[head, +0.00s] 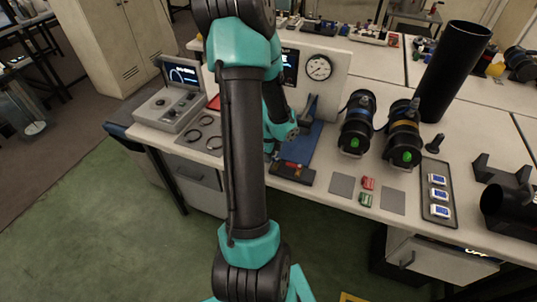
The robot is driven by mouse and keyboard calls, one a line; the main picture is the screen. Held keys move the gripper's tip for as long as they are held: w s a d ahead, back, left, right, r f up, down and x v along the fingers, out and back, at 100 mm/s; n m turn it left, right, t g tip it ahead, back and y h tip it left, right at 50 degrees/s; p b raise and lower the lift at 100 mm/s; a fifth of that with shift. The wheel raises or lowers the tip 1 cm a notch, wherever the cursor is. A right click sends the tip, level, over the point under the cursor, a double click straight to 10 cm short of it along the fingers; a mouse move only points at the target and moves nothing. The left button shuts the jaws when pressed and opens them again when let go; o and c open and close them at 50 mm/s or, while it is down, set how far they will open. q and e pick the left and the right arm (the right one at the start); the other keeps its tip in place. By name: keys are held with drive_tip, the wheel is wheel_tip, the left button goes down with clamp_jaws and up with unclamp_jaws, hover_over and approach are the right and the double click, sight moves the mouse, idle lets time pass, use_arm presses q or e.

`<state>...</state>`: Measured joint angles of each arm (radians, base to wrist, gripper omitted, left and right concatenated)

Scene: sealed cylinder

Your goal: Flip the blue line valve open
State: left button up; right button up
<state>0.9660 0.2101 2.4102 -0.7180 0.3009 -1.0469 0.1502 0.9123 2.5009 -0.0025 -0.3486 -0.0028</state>
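My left arm comes up through the middle of the head view and bends down behind itself. Its gripper (274,150) is low over the bench, by the left edge of a blue mat (304,145). The fingers are small and partly hidden by my arm, so I cannot tell whether they are open or shut. A black upright lever-like part (308,112) stands at the mat's back, right of the gripper. I cannot tell whether it is the blue line valve. A black cylinder with a blue band (357,122) stands to the right, apart from the gripper. My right gripper is out of view.
A panel with a round gauge (318,67) stands behind. An orange-banded cylinder (403,135), a tall black tube (455,70) and a tray of small meters (438,195) are to the right. A grey console (172,107) is at left. A dark block (292,173) lies at the front edge.

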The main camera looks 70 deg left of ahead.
use_arm(q)
clamp_jaws()
drive_tip(key=shift+n, duration=0.3)
drive_tip(key=n, duration=0.3)
drive_tip(key=shift+s+d, duration=0.25)
drive_tip(key=shift+d, duration=0.15)
drive_tip(key=n, duration=0.2)
drive_tip(key=d+n, duration=0.1)
drive_tip(key=n, duration=0.1)
drive_tip(key=shift+s+d+n, duration=0.15)
drive_tip(key=shift+n, duration=0.15)
drive_tip(key=n, duration=0.2)
drive_tip(key=d+n, duration=0.1)
drive_tip(key=n, duration=0.2)
drive_tip(key=shift+d, duration=0.2)
drive_tip(key=shift+w+d+n, duration=0.15)
drive_tip(key=shift+w+n, duration=0.05)
drive_tip(key=shift+n, duration=0.65)
drive_tip(key=shift+w+d+n, duration=0.15)
drive_tip(key=shift+d+n, duration=0.05)
drive_tip(key=shift+n, duration=0.6)
drive_tip(key=shift+w+d+n, duration=0.15)
drive_tip(key=shift+w+n, duration=0.05)
drive_tip(key=shift+n, duration=0.65)
